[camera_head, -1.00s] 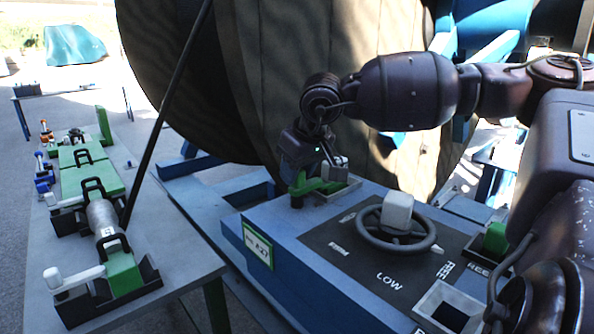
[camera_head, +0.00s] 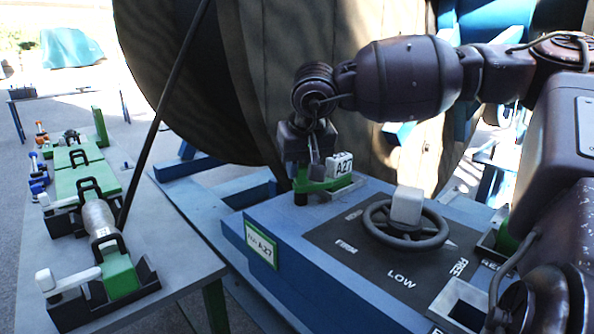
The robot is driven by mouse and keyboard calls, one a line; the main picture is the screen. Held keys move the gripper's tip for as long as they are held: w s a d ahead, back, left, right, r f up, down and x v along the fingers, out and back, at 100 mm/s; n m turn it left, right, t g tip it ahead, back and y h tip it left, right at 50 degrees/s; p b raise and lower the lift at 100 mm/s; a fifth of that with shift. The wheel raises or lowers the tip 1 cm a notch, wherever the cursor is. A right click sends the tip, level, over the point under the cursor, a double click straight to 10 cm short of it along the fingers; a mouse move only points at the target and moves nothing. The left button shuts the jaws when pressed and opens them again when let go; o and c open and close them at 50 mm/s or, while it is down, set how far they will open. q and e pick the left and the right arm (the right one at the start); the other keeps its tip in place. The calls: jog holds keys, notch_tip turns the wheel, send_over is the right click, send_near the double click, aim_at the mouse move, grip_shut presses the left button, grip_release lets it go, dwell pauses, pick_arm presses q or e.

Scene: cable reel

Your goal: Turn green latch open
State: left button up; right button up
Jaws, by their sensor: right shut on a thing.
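The green latch (camera_head: 328,185) sits at the back left corner of the blue control box (camera_head: 262,215), low and flat at its base. My left gripper is not in view.
A black handwheel with a grey knob (camera_head: 407,207) is on the box panel, right of the latch. The large wooden reel (camera_head: 270,90) rises close behind. A grey table (camera_head: 150,240) with green clamps and a metal cylinder (camera_head: 98,220) stands at left.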

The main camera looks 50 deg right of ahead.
jog(key=shift+f+m+g+h+b, duration=0.3)
jog(key=shift+m+b, duration=0.1)
jog(key=shift+m, duration=0.6)
jog(key=m+b, duration=0.1)
jog(key=m, duration=0.1)
jog(key=shift+w+m+g+h, duration=0.1)
jog(key=shift+m+g+h, duration=0.2)
jog(key=shift+g+h, duration=0.1)
jog(key=m+g+b, duration=0.1)
jog(key=m, duration=0.2)
jog(key=shift+m+h+b, duration=0.4)
jog(key=shift+r+m+g+b, duration=0.1)
jog(key=shift+m+g+b, duration=0.4)
jog(key=shift+m, duration=0.7)
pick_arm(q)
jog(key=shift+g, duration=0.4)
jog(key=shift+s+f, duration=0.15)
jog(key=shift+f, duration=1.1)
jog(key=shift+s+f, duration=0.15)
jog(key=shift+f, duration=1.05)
pick_arm(e)
jog(key=shift+r+m+g, duration=0.1)
jog(key=shift+m+g, duration=0.4)
jog(key=shift+m, duration=0.6)
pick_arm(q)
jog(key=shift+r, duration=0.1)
pick_arm(e)
jog(key=o, duration=0.9)
